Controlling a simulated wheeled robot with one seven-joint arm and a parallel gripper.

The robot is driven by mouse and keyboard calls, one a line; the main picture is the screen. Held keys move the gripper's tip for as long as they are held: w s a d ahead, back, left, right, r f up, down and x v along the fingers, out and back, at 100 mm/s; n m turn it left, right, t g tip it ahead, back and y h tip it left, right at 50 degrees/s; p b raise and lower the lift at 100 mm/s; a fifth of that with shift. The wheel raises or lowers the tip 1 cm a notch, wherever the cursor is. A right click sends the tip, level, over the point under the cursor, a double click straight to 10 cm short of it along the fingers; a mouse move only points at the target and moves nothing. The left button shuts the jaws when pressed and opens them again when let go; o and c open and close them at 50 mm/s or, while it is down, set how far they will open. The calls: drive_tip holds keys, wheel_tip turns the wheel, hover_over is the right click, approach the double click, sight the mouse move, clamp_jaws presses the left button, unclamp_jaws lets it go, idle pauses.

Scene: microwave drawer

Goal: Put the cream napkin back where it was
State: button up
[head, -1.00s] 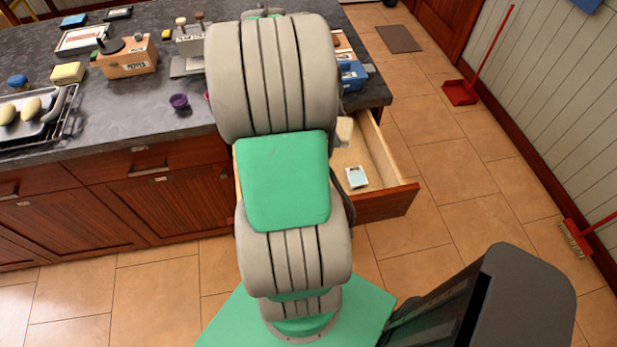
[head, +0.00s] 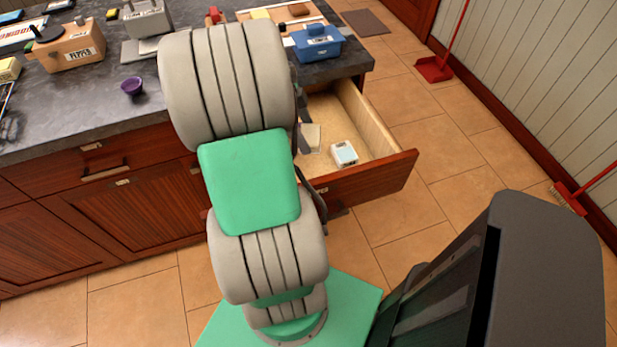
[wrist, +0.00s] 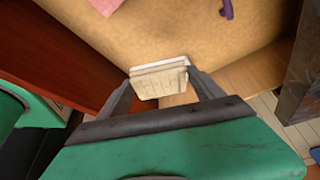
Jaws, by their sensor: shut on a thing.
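My gripper (wrist: 165,90) is shut on the cream napkin (wrist: 160,80), a small folded block between the fingertips in the wrist view. The napkin is over the pale floor of the open drawer (head: 378,175). I cannot tell whether it touches the drawer floor.
A small white box (head: 343,153) stands in the drawer near its front. The wrist view shows a pink piece (wrist: 106,5) and a purple thing (wrist: 227,9). On the counter are a blue box (head: 317,42) and a purple cup (head: 132,86).

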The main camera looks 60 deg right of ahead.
wheel_tip(320, 180, down, 12)
drive_tip(key=shift+r, duration=0.2)
drive_tip(key=o, duration=1.3)
drive_tip(key=shift+r, duration=0.15)
drive_tip(key=v, duration=1.2)
drive_tip(key=w+a+r+n+t, duration=0.2)
drive_tip(key=w+a+n, duration=0.4)
drive_tip(key=n, duration=0.1)
drive_tip(key=w+a+n+t+y, duration=0.1)
drive_tip(key=a+n+t, duration=0.1)
drive_tip(key=a+n, duration=1)
drive_tip(key=w+a+r+n+t, duration=0.1)
drive_tip(key=w+a+n+t, duration=0.1)
drive_tip(key=a+n, duration=1)
drive_tip(key=a, duration=0.5)
drive_tip(key=shift+w+a+n+t+y, duration=0.2)
drive_tip(key=shift+a+n+t+y, duration=0.05)
drive_tip(key=shift+n+t+y, duration=0.15)
